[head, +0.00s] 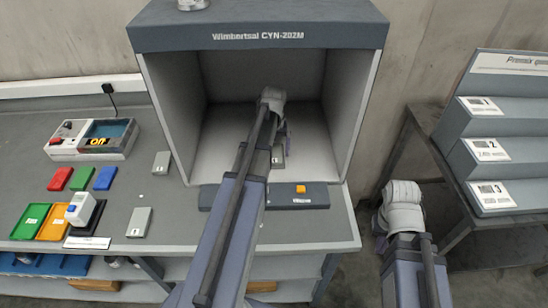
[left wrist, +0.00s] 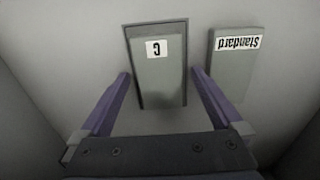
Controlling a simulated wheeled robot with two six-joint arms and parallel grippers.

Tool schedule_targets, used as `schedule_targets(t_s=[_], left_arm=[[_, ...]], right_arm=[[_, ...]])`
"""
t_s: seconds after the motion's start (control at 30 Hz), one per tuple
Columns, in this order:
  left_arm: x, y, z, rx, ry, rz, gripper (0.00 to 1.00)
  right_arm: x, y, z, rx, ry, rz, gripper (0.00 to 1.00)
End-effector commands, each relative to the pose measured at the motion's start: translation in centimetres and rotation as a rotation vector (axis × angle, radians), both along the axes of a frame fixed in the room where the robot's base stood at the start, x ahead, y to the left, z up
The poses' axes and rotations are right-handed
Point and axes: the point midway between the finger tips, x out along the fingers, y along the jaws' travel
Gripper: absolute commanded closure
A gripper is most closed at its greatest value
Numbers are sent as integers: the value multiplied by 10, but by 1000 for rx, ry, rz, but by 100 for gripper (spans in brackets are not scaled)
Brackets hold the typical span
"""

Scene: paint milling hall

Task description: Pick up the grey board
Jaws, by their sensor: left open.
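A grey board (left wrist: 160,82) with a small white label lies on a darker rectangle on the floor of the booth. The label's letter appears to be a C or G. My left gripper (left wrist: 159,74) is open, with one finger on each side of this board, apart from it in the picture. In the head view, my left arm reaches into the booth and hides most of the board (head: 278,161) and the gripper. Whether the fingers are level with the board cannot be told. My right gripper (head: 381,238) is mostly hidden by its own wrist, right of the bench.
A grey plate marked Standard (left wrist: 232,68) lies beside the board. The booth (head: 171,115) has side walls and a front strip (head: 265,195) with an orange button. More grey boards (head: 139,222) and coloured cards (head: 105,178) lie on the bench. A stepped rack (head: 500,130) stands right.

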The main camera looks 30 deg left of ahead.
Motion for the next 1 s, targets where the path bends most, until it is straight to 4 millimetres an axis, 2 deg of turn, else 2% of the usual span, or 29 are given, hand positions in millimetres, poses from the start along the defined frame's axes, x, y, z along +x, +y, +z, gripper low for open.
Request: schedule_targets(t_s=[0.07, 0.83, 1.0], left_arm=[[0, 0, 1, 0, 0, 0, 1], [0, 0, 1, 0, 0, 0, 88], [0, 0, 1, 0, 0, 0, 88]], right_arm=[[0, 0, 1, 0, 0, 0, 100], [0, 0, 1, 0, 0, 0, 100], [0, 0, 1, 0, 0, 0, 100]])
